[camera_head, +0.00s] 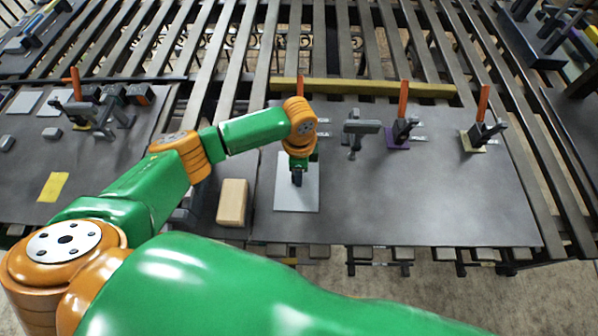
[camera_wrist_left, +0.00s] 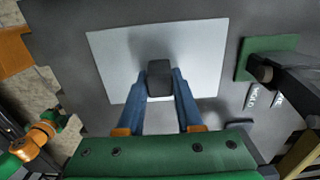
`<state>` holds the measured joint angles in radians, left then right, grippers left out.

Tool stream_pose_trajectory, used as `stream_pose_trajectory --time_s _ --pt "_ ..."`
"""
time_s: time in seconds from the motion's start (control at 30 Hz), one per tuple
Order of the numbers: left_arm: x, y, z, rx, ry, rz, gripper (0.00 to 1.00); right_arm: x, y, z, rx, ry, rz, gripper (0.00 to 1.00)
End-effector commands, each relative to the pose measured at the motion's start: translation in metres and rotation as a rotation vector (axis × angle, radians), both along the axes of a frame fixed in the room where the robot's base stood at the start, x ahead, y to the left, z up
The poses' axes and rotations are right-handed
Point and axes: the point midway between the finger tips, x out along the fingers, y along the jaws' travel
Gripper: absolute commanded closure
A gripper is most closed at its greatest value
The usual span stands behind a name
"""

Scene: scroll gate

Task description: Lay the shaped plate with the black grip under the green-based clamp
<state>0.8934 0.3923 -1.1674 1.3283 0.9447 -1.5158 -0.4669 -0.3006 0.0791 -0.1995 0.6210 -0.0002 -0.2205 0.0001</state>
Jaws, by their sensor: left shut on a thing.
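The shaped plate is a flat light grey sheet (camera_head: 285,196), seen in the head view on the dark table; it also shows in the left wrist view (camera_wrist_left: 115,60). Its black grip (camera_wrist_left: 160,72) stands near its middle. My left gripper (camera_head: 298,178) is above the plate, its blue fingers (camera_wrist_left: 161,90) shut on the grip from both sides. Whether the plate touches the table I cannot tell. The green-based clamp shows its green base (camera_wrist_left: 265,45) right of the plate in the left wrist view. In the head view my wrist hides the base; an orange lever (camera_head: 300,86) rises behind it.
A grey T-shaped piece (camera_head: 360,128), a purple-based clamp (camera_head: 398,142) and a yellow-based clamp (camera_head: 474,144) stand to the right. A tan block (camera_head: 232,202) lies left of the plate. A left table holds other fixtures and a yellow piece (camera_head: 53,187). The right table's front is clear.

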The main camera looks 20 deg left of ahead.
Motion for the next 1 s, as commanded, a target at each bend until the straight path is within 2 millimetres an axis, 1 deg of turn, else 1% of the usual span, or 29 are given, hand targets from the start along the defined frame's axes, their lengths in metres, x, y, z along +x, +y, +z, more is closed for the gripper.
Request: stream_pose_trajectory --time_s 0.03,0.07,0.1,0.13,0.37,0.47,0.57,0.8,0.9,1.0 --pt "0.0 0.0 0.0 0.0 0.0 0.0 0.57 0.0 0.0 0.0 0.0 0.0 0.0 0.5" --pt "0.0 0.0 0.0 0.0 0.0 0.0 0.49 0.0 0.0 0.0 0.0 0.0 0.0 0.5" --pt "0.0 0.0 0.0 0.0 0.001 0.0 0.38 0.0 0.0 0.0 0.0 0.0 0.0 0.5" --pt "0.0 0.0 0.0 0.0 0.001 0.0 0.35 0.0 0.0 0.0 0.0 0.0 0.0 0.5" --pt "0.0 0.0 0.0 0.0 0.001 0.0 0.35 0.0 0.0 0.0 0.0 0.0 0.0 0.5" --pt "0.0 0.0 0.004 -0.001 0.0 0.0 0.35 0.0 0.0 0.001 0.0 0.0 0.0 0.5" --pt "0.001 0.0 0.018 -0.003 -0.002 -0.002 0.35 0.0 0.0 -0.001 0.0 0.0 0.0 0.5" --pt "0.001 0.0 0.077 -0.002 -0.005 -0.002 0.35 0.0 0.0 -0.01 0.0 0.0 0.001 0.5" --pt "0.001 -0.001 0.099 -0.002 -0.004 -0.001 0.35 0.0 0.0 -0.013 0.0 0.0 0.001 0.5" --pt "0.001 -0.001 0.114 -0.002 -0.001 0.0 0.35 0.0 0.0 -0.015 0.0 0.0 0.001 0.5"
